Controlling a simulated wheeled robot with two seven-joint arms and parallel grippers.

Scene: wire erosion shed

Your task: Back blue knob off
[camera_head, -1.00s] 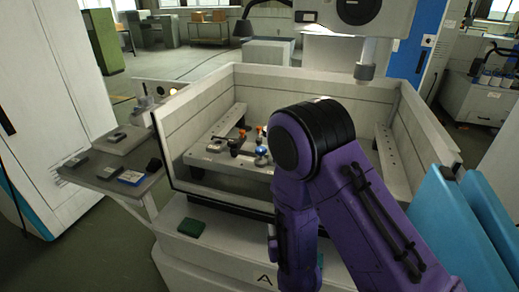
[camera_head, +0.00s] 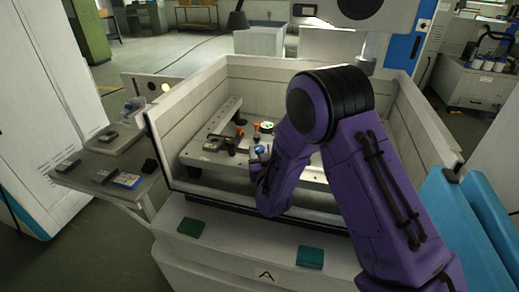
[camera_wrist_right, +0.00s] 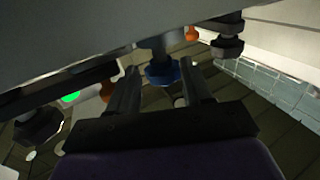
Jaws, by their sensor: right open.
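The blue knob (camera_head: 259,149) is in the machine's walled tub, just left of my right arm in the head view. In the right wrist view the blue knob (camera_wrist_right: 162,75) sits on a grey stem below a large grey part. My right gripper (camera_wrist_right: 161,68) is open, with one finger on each side of the blue knob. I cannot tell whether either finger touches it. In the head view my purple right arm reaches over the front wall and hides much of that gripper. My left gripper is not in view.
The tub (camera_head: 190,85) has raised walls all round. Orange knobs (camera_wrist_right: 107,92) and dark clamp parts (camera_wrist_right: 227,38) are close to the gripper. A round part with a green top (camera_head: 267,126) stands behind the blue knob. A side table (camera_head: 75,181) holds small items.

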